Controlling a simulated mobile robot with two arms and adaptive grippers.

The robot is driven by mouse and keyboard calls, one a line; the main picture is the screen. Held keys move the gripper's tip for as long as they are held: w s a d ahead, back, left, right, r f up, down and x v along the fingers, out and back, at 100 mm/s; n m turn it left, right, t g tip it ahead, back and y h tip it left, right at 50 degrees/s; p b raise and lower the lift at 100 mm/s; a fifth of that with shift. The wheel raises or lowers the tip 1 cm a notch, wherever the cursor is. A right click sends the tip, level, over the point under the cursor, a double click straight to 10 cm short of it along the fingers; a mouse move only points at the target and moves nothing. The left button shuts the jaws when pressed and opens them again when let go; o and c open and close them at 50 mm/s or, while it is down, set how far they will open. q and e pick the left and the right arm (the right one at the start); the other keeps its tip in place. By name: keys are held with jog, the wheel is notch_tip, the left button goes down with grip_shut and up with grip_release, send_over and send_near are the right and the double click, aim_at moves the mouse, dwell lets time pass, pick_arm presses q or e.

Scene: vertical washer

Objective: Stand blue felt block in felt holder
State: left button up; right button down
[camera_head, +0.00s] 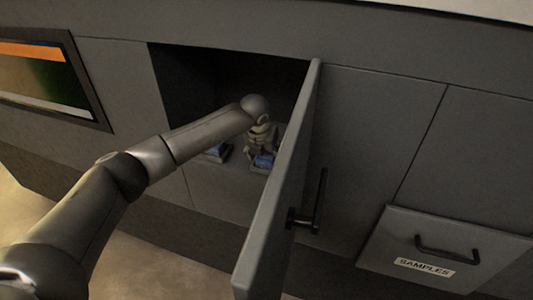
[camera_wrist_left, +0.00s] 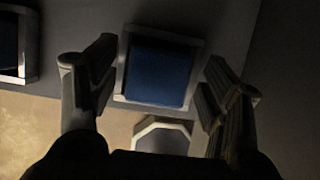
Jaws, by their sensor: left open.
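My left gripper (camera_head: 262,142) is inside the open cabinet compartment, over a blue piece (camera_head: 263,160) with a light rim. In the left wrist view, my open left gripper (camera_wrist_left: 160,62) has one finger on each side of this blue piece (camera_wrist_left: 160,77), which sits within a pale square frame (camera_wrist_left: 130,58). I cannot tell whether the fingers touch it, nor which part is the felt block and which the holder. A second blue piece (camera_head: 216,151) in a similar frame stands to the left; it shows dark at the left wrist view's edge (camera_wrist_left: 9,46). My right gripper is out of view.
The open cabinet door (camera_head: 284,175) stands close to the right of my left arm, with a black handle (camera_head: 318,203). A SAMPLES drawer (camera_head: 440,248) is at lower right. A screen (camera_head: 45,78) is at upper left. The compartment's back is dark.

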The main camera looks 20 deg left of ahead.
pick_arm(q)
jog(key=b+v, duration=0.2)
jog(key=v, duration=1)
jog(key=shift+r+b, duration=0.2)
jog(key=shift+b, duration=0.15)
jog(key=shift+f, duration=0.15)
